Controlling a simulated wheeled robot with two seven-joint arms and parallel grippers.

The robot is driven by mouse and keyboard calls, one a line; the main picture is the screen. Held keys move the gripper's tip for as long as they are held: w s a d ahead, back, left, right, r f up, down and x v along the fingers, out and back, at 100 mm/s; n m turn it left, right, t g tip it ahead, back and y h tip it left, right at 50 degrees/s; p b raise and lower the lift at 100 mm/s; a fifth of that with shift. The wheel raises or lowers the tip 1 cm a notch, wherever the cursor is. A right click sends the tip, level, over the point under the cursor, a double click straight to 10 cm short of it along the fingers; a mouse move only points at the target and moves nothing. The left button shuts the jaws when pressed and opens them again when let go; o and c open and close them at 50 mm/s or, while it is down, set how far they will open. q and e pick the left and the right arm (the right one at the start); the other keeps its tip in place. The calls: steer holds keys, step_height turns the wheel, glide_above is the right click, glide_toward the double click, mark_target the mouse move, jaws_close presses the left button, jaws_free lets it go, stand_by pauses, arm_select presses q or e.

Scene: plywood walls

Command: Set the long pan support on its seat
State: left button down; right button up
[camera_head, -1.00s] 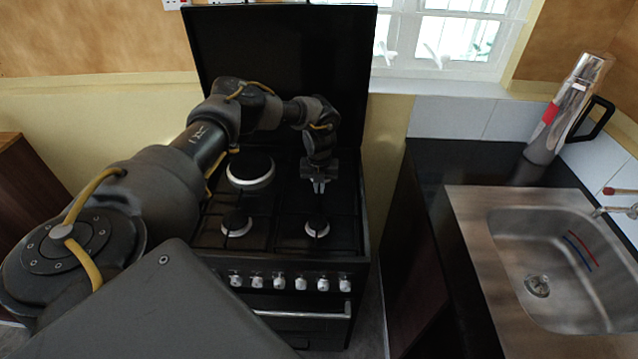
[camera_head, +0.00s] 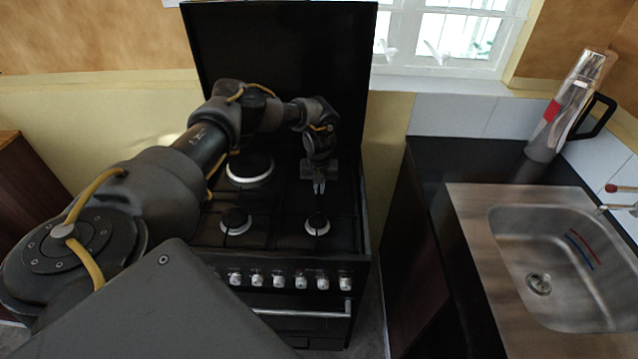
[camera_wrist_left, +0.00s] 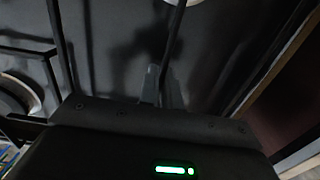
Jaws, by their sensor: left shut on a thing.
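My left gripper (camera_head: 319,187) is over the right half of the black cooker top, behind the front right burner. In the left wrist view its fingers (camera_wrist_left: 162,86) are shut on a thin black bar of the long pan support (camera_wrist_left: 174,42). The bar runs away from the fingers over the dark hob. Black on black, the support's full outline and its seat are hard to make out, and I cannot tell whether it rests on the hob. My right gripper is not in view.
The cooker has several burners, including the front right burner (camera_head: 317,224) and front left burner (camera_head: 236,221). Its raised lid (camera_head: 285,60) stands behind my arm. To the right are a worktop, a steel sink (camera_head: 560,265) and a flask (camera_head: 566,110).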

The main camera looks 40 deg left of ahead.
arm_select(q)
steer(key=shift+f, duration=0.25)
stand_by(0.4)
steer(key=c, duration=1.5)
jaws_free()
steer(key=shift+s, duration=0.1)
steer(key=r+b, duration=0.1)
steer(key=r, duration=0.4)
steer(key=r+b, duration=0.2)
steer(key=r, duration=0.4)
steer(key=shift+s+d, duration=0.2)
